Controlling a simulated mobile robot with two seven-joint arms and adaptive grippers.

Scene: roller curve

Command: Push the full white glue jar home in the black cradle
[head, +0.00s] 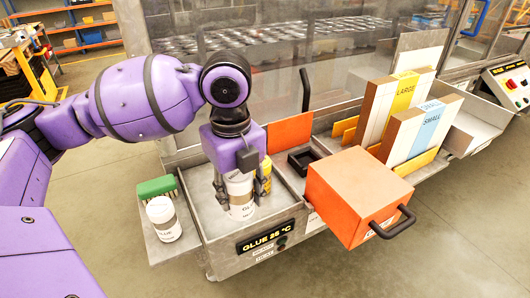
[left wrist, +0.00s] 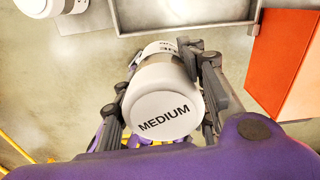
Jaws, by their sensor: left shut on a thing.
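My left gripper (head: 238,188) points down over the grey metal tray of the glue station and is shut on a white jar (head: 241,200) with a printed label. In the left wrist view this jar (left wrist: 163,103) sits between the two fingers, and its white face reads MEDIUM. I cannot tell whether its base touches the tray floor. A second white jar (head: 163,220), labelled GLUE, stands upright on the side shelf at left; part of it shows in the left wrist view (left wrist: 45,6). A square black holder (head: 302,161), perhaps the cradle, is empty, right of my gripper. My right gripper is out of view.
An orange box (head: 355,192) with a black handle stands close on the right. A yellow bottle (head: 266,178) is just behind the held jar. A green brush (head: 156,187) lies behind the second jar. Folders and boards (head: 408,115) fill the right rear.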

